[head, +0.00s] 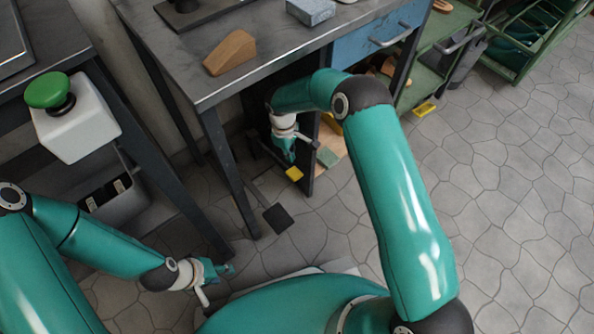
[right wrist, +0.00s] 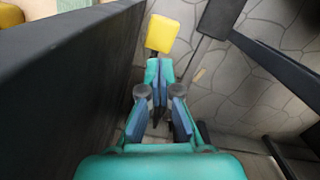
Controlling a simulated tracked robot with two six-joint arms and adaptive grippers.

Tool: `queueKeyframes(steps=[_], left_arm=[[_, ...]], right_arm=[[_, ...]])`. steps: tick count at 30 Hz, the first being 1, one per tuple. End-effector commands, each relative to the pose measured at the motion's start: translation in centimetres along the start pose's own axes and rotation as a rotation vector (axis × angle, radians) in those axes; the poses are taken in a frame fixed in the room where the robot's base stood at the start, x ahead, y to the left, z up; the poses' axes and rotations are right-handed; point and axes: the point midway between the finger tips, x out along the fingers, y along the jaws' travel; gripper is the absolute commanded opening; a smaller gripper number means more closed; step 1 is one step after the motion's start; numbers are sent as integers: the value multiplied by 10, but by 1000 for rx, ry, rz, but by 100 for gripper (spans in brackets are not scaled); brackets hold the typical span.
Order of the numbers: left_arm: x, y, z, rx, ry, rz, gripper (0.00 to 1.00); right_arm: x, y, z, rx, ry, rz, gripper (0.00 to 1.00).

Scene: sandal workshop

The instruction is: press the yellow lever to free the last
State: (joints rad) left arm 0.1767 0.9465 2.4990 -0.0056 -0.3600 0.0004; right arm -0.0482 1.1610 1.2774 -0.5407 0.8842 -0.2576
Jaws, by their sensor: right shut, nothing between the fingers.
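The yellow lever (head: 294,173) is a small yellow pad low under the bench, beside a dark upright panel. It also shows in the right wrist view (right wrist: 161,33), just beyond my fingertips. My right gripper (head: 290,157) reaches down under the bench, shut and empty, its tips close to the yellow pad; I cannot tell whether they touch. It also fills the middle of the right wrist view (right wrist: 160,85). My left gripper (head: 229,269) hangs low at the lower left, away from the lever; its fingers are too small to judge. A brown wooden wedge-shaped piece (head: 230,52), possibly a last, lies on the bench.
The dark panel (right wrist: 60,80) stands close left of my right gripper. A dark floor plate (head: 278,218) lies near the bench leg (head: 232,175). A green button on a white box (head: 75,120) is at left. Another yellow pad (head: 425,109) is right. The right floor is clear.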

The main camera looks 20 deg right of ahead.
Motion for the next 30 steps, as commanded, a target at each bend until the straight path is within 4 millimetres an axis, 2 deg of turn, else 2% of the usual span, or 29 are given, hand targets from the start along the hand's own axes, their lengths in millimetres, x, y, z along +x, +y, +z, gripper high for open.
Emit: queueKeyframes(steps=[9, 15, 30], left_arm=[[21, -8, 0, 0, 0, 0, 40], [29, -10, 0, 0, 0, 0, 40], [31, -11, 0, 0, 0, 0, 40]], right_arm=[[39, 0, 0, 1, -1, -1, 0], [58, 0, -1, 1, 1, 0, 0], [63, 0, -1, 0, 1, 0, 0]])
